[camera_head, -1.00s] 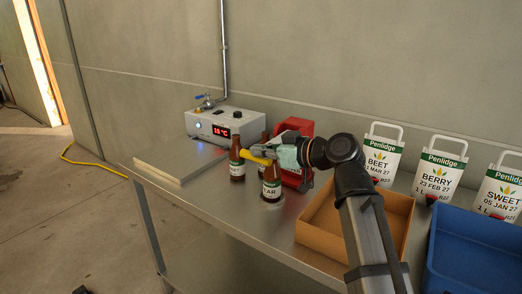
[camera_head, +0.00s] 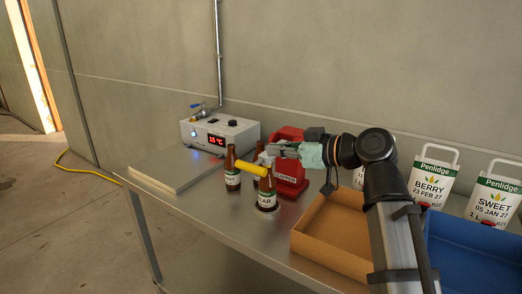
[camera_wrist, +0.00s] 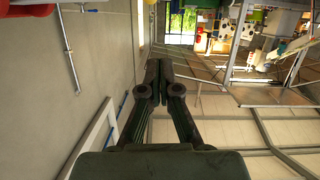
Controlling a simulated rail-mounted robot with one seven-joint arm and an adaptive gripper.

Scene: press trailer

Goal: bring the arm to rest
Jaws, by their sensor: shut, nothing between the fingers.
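My gripper (camera_head: 270,151) is in the head view, above the table, by the red press labelled with a partly legible word (camera_head: 290,172). It points left and sits just above a yellow bar (camera_head: 250,168). The wrist view shows its two dark fingers (camera_wrist: 158,82) together, with nothing between them. My arm reaches in from the lower right, its elbow bent above a cardboard box. I cannot tell whether the fingers touch the press.
Brown bottles stand by the bar: one left (camera_head: 232,178), one in front (camera_head: 267,200), one partly hidden. A grey heater unit (camera_head: 225,132), a flat panel (camera_head: 170,178), a cardboard box (camera_head: 325,252), a blue crate (camera_head: 475,250) and labelled pouches (camera_head: 433,185) share the metal table.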

